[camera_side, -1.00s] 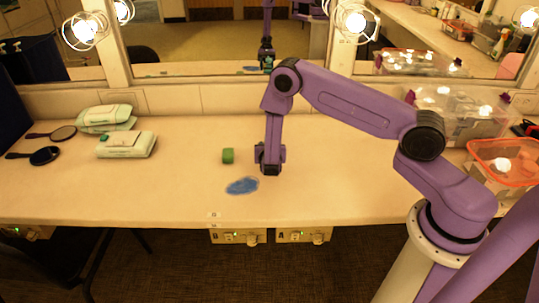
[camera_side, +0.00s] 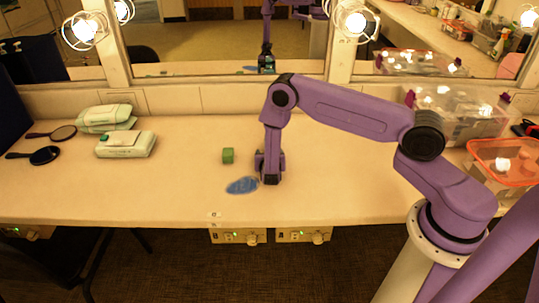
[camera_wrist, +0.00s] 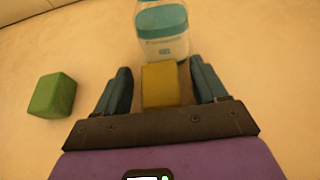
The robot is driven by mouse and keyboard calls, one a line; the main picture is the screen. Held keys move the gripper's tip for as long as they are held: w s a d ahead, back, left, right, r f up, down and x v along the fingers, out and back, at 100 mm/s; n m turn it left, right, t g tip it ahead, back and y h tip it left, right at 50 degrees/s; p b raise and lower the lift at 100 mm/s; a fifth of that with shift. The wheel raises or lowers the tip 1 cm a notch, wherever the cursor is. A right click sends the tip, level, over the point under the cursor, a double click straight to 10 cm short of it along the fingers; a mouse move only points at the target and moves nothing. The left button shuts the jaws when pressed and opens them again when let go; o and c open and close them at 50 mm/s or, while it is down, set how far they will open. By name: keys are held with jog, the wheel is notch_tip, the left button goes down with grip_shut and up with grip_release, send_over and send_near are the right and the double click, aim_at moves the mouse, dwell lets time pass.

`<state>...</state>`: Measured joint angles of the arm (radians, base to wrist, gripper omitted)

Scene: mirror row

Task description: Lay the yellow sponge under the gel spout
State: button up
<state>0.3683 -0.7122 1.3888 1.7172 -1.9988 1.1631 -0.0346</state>
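The yellow sponge (camera_wrist: 160,85) lies between the two dark teal fingers of my gripper (camera_wrist: 162,82) in the wrist view. A narrow gap shows on each side of it, so the gripper is open around it. A clear bottle (camera_wrist: 163,43) with a teal top stands just beyond the fingertips; I take it as the gel bottle, but its spout is not clear. In the side view my gripper (camera_side: 269,170) is low at the counter. The sponge cannot be made out there, and the bottle seems hidden behind the gripper.
A green block (camera_side: 228,156) stands left of my gripper, also in the wrist view (camera_wrist: 52,95). A blue patch (camera_side: 242,185) lies in front-left. Pale wipe packs (camera_side: 125,145) and dark hand mirrors (camera_side: 45,155) lie left; an orange-rimmed bin (camera_side: 503,165) stands right. The counter (camera_side: 180,195) has free room.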

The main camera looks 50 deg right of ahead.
jog(key=shift+r, duration=0.2)
jog(key=v, duration=1.2)
jog(key=s+r+m+g, duration=0.4)
jog(key=s+r+m, duration=0.4)
jog(key=r, duration=0.5)
jog(key=s+a+r+m+g+y, duration=0.1)
jog(key=s+r+m+y, duration=0.1)
jog(key=s, duration=0.6)
jog(key=s+a+r+m+g+y, duration=0.1)
jog(key=s+r+y, duration=0.3)
jog(key=s, duration=0.4)
jog(key=s+a+r+m+g+y, duration=0.2)
jog(key=s+r+m+g+y, duration=0.1)
jog(key=s, duration=0.5)
jog(key=shift+y, duration=0.5)
